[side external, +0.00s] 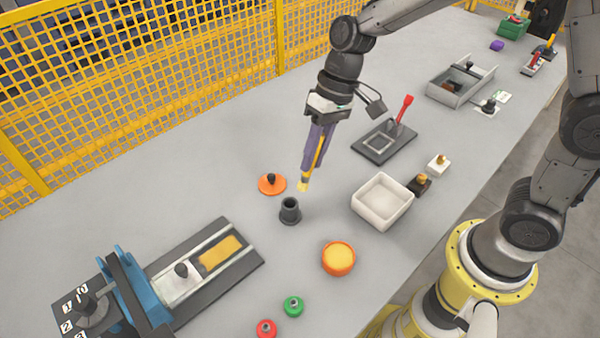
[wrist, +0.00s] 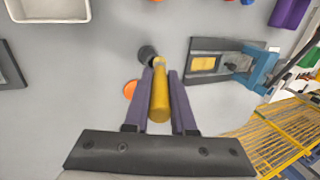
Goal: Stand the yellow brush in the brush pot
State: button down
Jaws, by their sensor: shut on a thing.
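The yellow brush (side external: 318,158) hangs roughly upright, slightly tilted, with its pale bristle end down. It also shows in the wrist view (wrist: 159,97), between two purple fingers. My gripper (side external: 311,168) is shut on the brush and holds it above the table. The dark grey brush pot (side external: 290,211) stands on the table, below and a little left of the brush tip in the side view. The brush and the pot are apart in the side view. In the wrist view the pot (wrist: 147,54) lies just beyond the fingertips, and the brush's far end partly overlaps it.
An orange disc with a black knob (side external: 272,184) lies beside the pot. An orange bowl (side external: 338,258) and a white tray (side external: 382,201) stand to the right. A rail fixture with a blue clamp (side external: 130,290) is at the front left. Yellow mesh fencing (side external: 140,80) lines the back.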

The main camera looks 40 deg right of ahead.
notch_tip(320, 180, down, 6)
jog(key=w+a, duration=0.1)
jog(key=w, duration=0.1)
jog(key=shift+w+f, duration=0.15)
jog(key=shift+w, duration=0.2)
jog(key=shift+f, duration=0.4)
jog(key=shift+f, duration=0.2)
jog(key=c, duration=0.7)
grip_release()
jog(key=shift+c, duration=0.2)
